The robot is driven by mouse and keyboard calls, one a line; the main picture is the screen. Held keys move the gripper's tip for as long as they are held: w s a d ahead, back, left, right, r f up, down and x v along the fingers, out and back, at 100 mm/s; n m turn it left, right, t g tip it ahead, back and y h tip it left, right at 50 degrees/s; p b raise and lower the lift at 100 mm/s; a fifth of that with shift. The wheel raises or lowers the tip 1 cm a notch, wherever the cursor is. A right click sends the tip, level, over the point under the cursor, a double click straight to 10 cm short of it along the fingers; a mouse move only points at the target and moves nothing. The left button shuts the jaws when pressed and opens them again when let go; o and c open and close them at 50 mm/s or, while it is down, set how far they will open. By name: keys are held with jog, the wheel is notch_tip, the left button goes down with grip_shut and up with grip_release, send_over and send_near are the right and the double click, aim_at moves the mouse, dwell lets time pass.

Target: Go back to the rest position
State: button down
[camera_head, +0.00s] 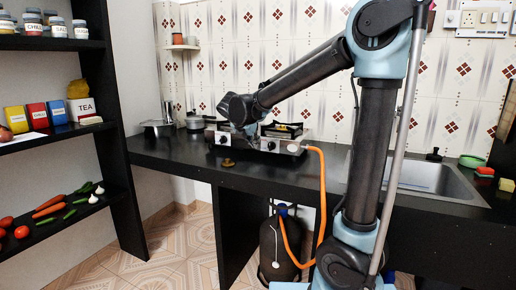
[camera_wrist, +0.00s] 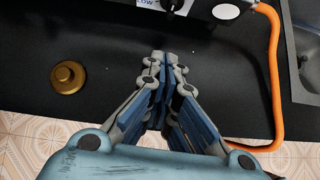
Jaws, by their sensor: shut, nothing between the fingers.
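My gripper (camera_wrist: 163,62) shows in the wrist view with its fingertips together and nothing between them. It is over the black counter (camera_wrist: 225,75), close to the front of the stove (camera_wrist: 205,8). In the head view my arm reaches left across the counter toward the stove (camera_head: 268,143), and its end hides part of the stove. The gripper's fingers are hard to make out there. A brass round knob-like piece (camera_head: 228,163) lies on the counter in front of the stove. It also shows in the wrist view (camera_wrist: 68,77), left of my gripper and apart from it.
An orange hose (camera_head: 322,190) runs from the stove to a dark gas cylinder (camera_head: 279,249) under the counter. A sink (camera_head: 425,178) is at the right. Pots (camera_head: 194,121) stand left of the stove. Black shelves (camera_head: 60,131) with food stand at the far left.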

jog(key=shift+s+a+r, duration=0.1)
jog(key=shift+s+r, duration=0.15)
jog(key=shift+r, duration=0.05)
